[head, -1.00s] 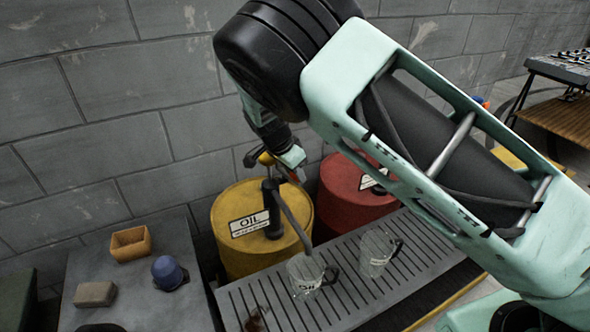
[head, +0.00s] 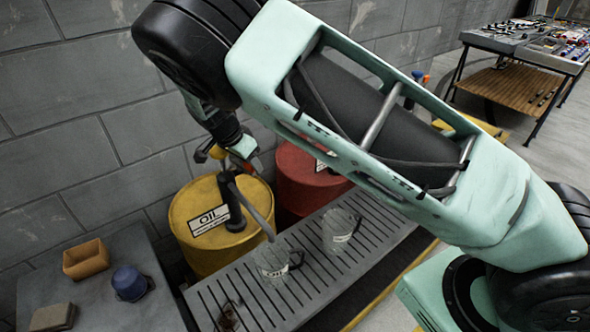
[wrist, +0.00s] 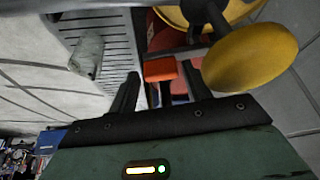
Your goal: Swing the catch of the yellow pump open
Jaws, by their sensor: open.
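The yellow oil drum (head: 190,245) stands against the wall with a black hand pump (head: 232,200) on top. Its spout slopes toward the grate. A yellow knob (wrist: 250,57) is large at the right of the wrist view and also shows in the head view (head: 217,152). An orange-red tab (wrist: 160,69), perhaps the catch, lies between my fingertips in the wrist view. My gripper (wrist: 160,82) is open, its two dark fingers on either side of the tab in the picture. I cannot tell whether they touch it. In the head view my arm partly hides the gripper.
A red drum (head: 300,185) stands right of the yellow one. Two glass mugs (head: 272,262) (head: 338,232) stand on the slotted grate (head: 300,300).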

